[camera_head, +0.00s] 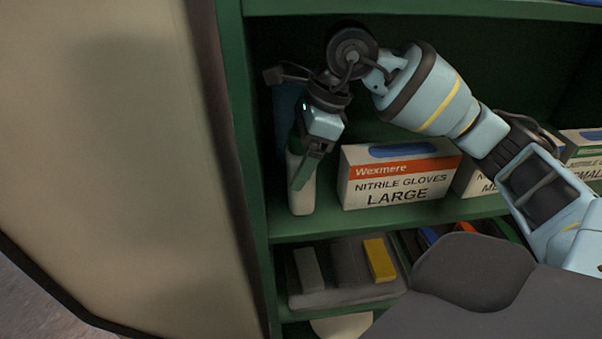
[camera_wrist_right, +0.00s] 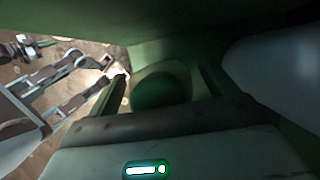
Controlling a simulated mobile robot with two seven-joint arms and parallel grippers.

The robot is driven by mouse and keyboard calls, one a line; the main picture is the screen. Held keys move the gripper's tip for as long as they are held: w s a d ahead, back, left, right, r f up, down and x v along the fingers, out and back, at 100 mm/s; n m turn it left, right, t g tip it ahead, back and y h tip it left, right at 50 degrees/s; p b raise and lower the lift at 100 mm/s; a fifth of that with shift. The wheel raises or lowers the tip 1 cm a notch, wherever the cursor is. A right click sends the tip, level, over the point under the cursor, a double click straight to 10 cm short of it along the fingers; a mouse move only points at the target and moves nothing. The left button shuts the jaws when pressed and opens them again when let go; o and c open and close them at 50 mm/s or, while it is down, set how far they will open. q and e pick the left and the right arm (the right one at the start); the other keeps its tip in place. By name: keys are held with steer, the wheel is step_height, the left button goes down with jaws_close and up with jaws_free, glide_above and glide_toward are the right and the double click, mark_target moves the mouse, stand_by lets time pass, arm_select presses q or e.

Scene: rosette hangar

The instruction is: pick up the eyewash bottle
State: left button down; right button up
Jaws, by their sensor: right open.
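The eyewash bottle (camera_head: 301,201), pale with some green higher up, stands upright at the left end of the middle shelf. My right gripper (camera_head: 303,170) points down in front of its upper part and hides much of it. In the right wrist view a round green shape, apparently the bottle's top (camera_wrist_right: 162,92), lies between the two spread fingers of the right gripper (camera_wrist_right: 163,76). The gripper is open; I cannot tell whether a finger touches the bottle.
A nitrile gloves box marked LARGE (camera_head: 400,177) stands just right of the bottle, with more glove boxes (camera_head: 585,150) further right. The green cabinet side (camera_head: 252,150) is close on the left. A grey tray (camera_head: 345,296) with a yellow block (camera_head: 379,260) sits below.

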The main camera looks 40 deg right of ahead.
steer(key=shift+c, duration=0.4)
steer(key=c, duration=1.4)
steer(key=shift+c, duration=0.2)
steer(key=shift+r, duration=0.15)
